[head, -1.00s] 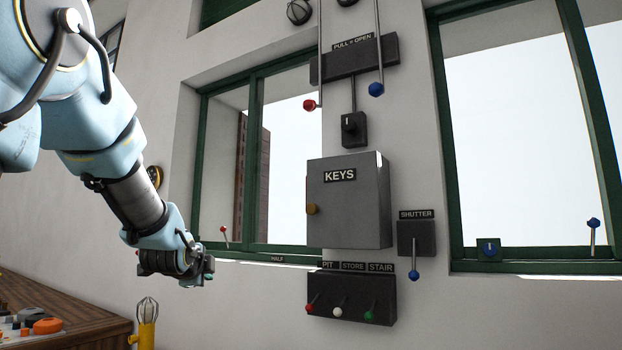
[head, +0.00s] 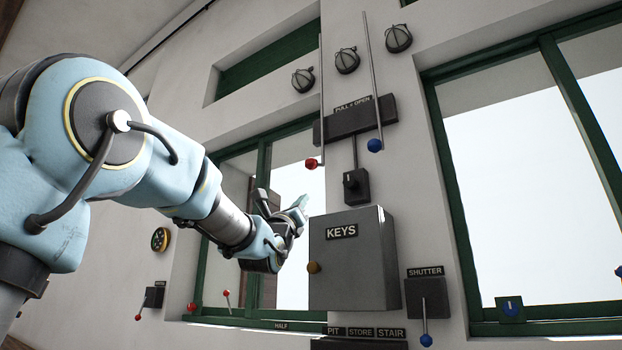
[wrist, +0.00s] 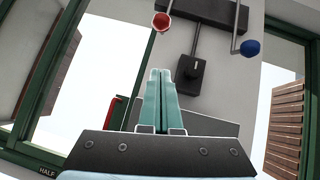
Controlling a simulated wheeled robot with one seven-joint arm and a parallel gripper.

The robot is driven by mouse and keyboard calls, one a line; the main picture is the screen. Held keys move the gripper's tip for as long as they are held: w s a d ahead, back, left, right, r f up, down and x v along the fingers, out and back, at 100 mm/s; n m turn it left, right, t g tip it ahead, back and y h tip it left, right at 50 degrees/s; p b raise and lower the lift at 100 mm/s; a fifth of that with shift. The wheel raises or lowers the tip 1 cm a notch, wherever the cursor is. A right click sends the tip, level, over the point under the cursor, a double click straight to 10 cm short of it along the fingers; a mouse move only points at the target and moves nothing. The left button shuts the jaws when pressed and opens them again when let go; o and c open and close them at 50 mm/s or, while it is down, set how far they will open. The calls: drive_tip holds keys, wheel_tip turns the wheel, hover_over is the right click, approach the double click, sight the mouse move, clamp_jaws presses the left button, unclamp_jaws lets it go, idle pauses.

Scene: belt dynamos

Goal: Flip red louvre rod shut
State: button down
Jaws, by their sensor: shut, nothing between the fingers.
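The red louvre rod (head: 321,100) hangs down past the PULL = OPEN plate (head: 354,119) and ends in a red ball (head: 311,163). In the wrist view the red ball (wrist: 161,21) is near the top, above and beyond my fingertips. My gripper (head: 301,203) is shut and empty, below and slightly left of the red ball in the head view, apart from it. Its two pale green fingers (wrist: 160,75) lie together in the wrist view, pointing up toward the ball.
A second rod with a blue ball (head: 375,145) hangs to the right; it also shows in the wrist view (wrist: 250,48). A black knob box (head: 356,186) sits between and below them. The grey KEYS cabinet (head: 352,268) juts out below. Small red-knobbed levers (head: 227,294) stand lower left.

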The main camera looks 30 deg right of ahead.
drive_tip(key=p, duration=0.7)
approach(316, 165)
drive_tip(key=w+d, duration=0.4)
drive_tip(key=r, duration=0.1)
drive_tip(key=r+p, duration=0.1)
drive_tip(key=r, duration=0.1)
drive_tip(key=shift+w+a+p, duration=0.1)
drive_tip(key=shift+w+p, duration=0.1)
drive_tip(key=shift+p, duration=0.1)
